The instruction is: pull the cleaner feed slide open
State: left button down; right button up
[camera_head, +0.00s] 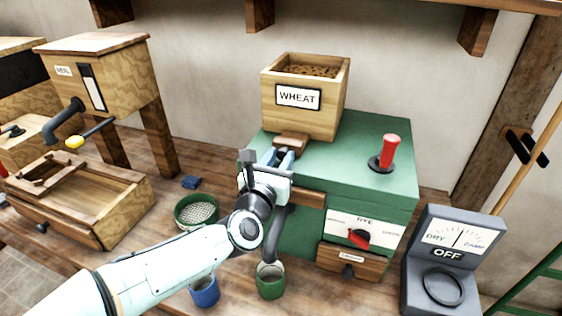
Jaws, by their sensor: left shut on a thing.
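The green cleaner (345,160) stands on the bench with a wooden hopper (325,105) labelled WHEAT on top, holding brown grain. The feed slide (291,141) is a small wooden piece at the foot of the hopper's front. My left gripper (284,157) reaches up from the lower left and is shut on the slide's front end. Its fingers and wrist hide part of the slide and the cleaner's front left. How far the slide stands out is hard to tell. My right gripper is not in view.
A red lever (389,152) stands on the cleaner's top; a RYE dial (359,237) is on its front. A blue cup (204,291), a green cup (270,283) and a round sieve (197,212) sit near my arm. A meter (440,262) reading OFF stands right.

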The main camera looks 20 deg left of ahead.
pick_arm(q)
jog(key=shift+f, duration=0.2)
jog(key=c, duration=1.1)
grip_release()
jog(key=shift+o, duration=1.3)
jog(key=shift+s+r, duration=0.15)
jog(key=shift+s, duration=0.1)
jog(key=s+b, duration=0.2)
jog(key=s, duration=1.1)
jog(key=shift+s+a, duration=0.2)
jog(key=shift+a, duration=0.05)
